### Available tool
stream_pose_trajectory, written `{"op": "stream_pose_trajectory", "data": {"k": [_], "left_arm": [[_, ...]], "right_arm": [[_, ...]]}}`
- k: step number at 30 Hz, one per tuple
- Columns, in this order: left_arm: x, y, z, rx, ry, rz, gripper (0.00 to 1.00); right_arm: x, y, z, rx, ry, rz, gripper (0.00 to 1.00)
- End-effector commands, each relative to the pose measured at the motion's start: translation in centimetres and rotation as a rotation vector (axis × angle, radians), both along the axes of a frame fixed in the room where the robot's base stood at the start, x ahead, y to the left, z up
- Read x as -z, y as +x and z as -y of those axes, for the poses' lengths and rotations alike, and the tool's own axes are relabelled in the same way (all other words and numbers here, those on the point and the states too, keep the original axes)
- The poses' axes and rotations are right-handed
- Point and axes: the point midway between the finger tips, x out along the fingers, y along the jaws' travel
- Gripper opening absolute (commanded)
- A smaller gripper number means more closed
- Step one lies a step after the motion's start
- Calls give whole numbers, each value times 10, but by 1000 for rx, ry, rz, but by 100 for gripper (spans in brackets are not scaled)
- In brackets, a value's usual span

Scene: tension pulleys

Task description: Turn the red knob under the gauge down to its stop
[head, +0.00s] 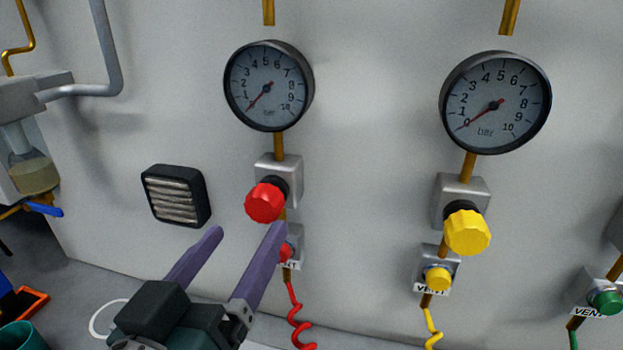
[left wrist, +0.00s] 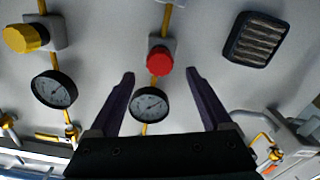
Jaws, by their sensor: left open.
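The red knob (head: 265,202) sits on a grey valve block below the left pressure gauge (head: 266,87), whose red needle points low, near the zero end. My left gripper (head: 247,231) is open and empty, its two purple fingers just below the red knob in the head view. In the left wrist view, which is upside down, the red knob (left wrist: 159,61) shows between and slightly beyond the fingertips (left wrist: 160,74), and the gauge (left wrist: 149,104) shows between the fingers. I cannot tell whether a finger touches the knob. My right gripper is not in view.
A smaller red vent knob (head: 286,252) is partly hidden behind my right-hand finger. A red coiled line (head: 297,318) hangs below it. A yellow knob (head: 467,232) and yellow vent knob (head: 437,278) are to the right. A black-framed vent grille (head: 176,196) is to the left.

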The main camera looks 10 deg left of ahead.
Motion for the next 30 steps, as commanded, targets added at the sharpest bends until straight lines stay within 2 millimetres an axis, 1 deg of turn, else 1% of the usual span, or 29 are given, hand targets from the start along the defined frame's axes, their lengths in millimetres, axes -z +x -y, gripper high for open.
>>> {"op": "stream_pose_trajectory", "data": {"k": [1, 3, 6, 9, 13, 20, 30], "left_arm": [[-2, 11, 0, 0, 0, 3, 82], [-2, 23, 1, 0, 2, 3, 82], [-1, 36, 1, 0, 0, 2, 82], [0, 45, 2, 1, 0, 0, 82], [0, 50, 2, 1, 0, 0, 82], [0, 50, 2, 0, 0, -1, 82], [0, 50, 2, 1, 1, -1, 44]], "right_arm": [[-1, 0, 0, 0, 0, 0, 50], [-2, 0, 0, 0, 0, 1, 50], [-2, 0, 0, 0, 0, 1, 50], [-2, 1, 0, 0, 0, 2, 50], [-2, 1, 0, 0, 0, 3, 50], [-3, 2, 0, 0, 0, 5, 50], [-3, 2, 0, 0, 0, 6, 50]]}}
